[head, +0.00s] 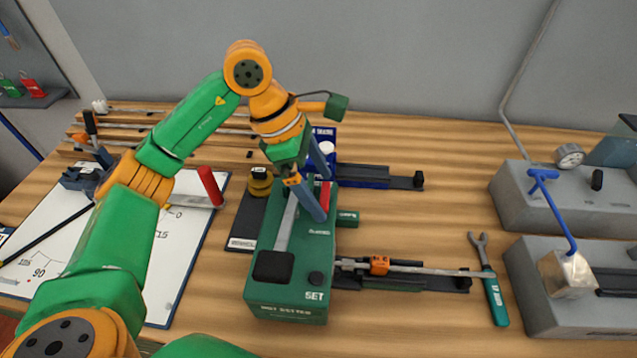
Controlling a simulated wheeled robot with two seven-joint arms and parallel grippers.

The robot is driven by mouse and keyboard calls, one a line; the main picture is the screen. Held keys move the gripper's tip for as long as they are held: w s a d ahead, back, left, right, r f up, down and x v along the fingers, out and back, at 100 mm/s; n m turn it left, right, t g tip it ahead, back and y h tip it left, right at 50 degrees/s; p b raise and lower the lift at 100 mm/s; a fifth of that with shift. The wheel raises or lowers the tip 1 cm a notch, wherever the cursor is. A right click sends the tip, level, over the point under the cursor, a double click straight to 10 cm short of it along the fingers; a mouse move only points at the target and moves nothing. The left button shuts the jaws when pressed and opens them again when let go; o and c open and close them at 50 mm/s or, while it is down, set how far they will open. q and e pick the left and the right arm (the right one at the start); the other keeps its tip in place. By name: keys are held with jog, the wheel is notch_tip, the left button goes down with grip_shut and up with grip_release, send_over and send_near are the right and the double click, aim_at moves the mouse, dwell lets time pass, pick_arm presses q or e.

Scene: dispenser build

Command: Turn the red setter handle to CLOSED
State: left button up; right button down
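The setter is a green box (320,248) marked SET, standing on the bench in mid-view. A grey bar (287,222) runs back along its top from a black block (273,266). A red handle (326,194) shows at the box's far end, partly hidden by my gripper. My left gripper (322,198) reaches down over that end, its two blue fingers visibly apart. The red handle shows between the fingertips; whether they touch it is hard to tell. Part of the top lettering is hidden. My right gripper is not in view.
A white board (190,262) with a red-gripped tool (211,187) lies left. Dark rail fixtures (400,283) stand right of the setter. A green-handled wrench (493,290) and grey units (560,205) with a blue lever (555,210) are farther right. Bare wood lies between.

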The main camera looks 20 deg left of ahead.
pick_arm(q)
jog(key=v, duration=0.7)
jog(key=shift+b, duration=0.4)
